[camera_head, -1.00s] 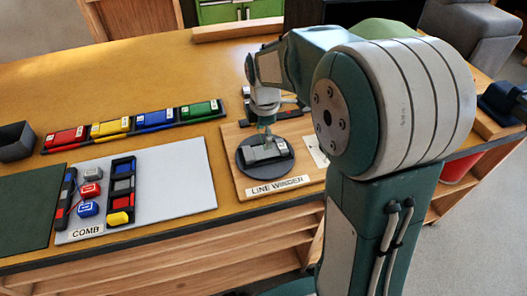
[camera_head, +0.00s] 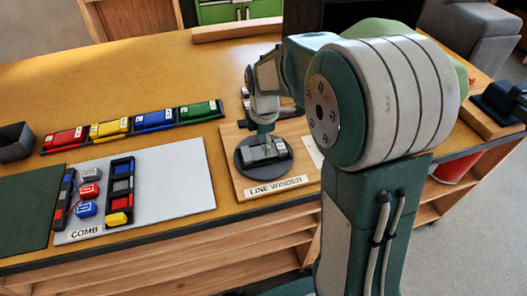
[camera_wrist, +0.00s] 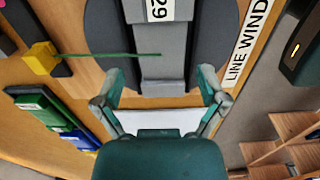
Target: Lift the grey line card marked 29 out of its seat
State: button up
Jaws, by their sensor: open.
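The grey line card (camera_wrist: 163,43) marked 29 lies in its seat on a round dark disc (camera_wrist: 206,35) in the wrist view. In the head view the card (camera_head: 266,151) sits on the disc of the board labelled LINE WINDER, partly hidden by my gripper. My gripper (camera_wrist: 161,78) is open, with one finger to each side of the card's near end in the wrist view. Nothing is held. In the head view my gripper (camera_head: 267,139) points down over the card. I cannot tell whether the fingers touch it.
A green line runs from a yellow piece (camera_wrist: 41,57) across the card. A rack with red, yellow, blue and green cards (camera_head: 108,129) lies to the left. The grey COMB board (camera_head: 180,180) holds several small pieces. A dark bin (camera_head: 15,143) stands at far left.

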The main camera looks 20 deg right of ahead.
aim_at(263, 151)
jog(key=shift+f, duration=1.65)
jog(key=shift+r, duration=0.1)
jog(key=c, duration=0.5)
jog(key=shift+s, duration=0.1)
jog(key=o, duration=0.6)
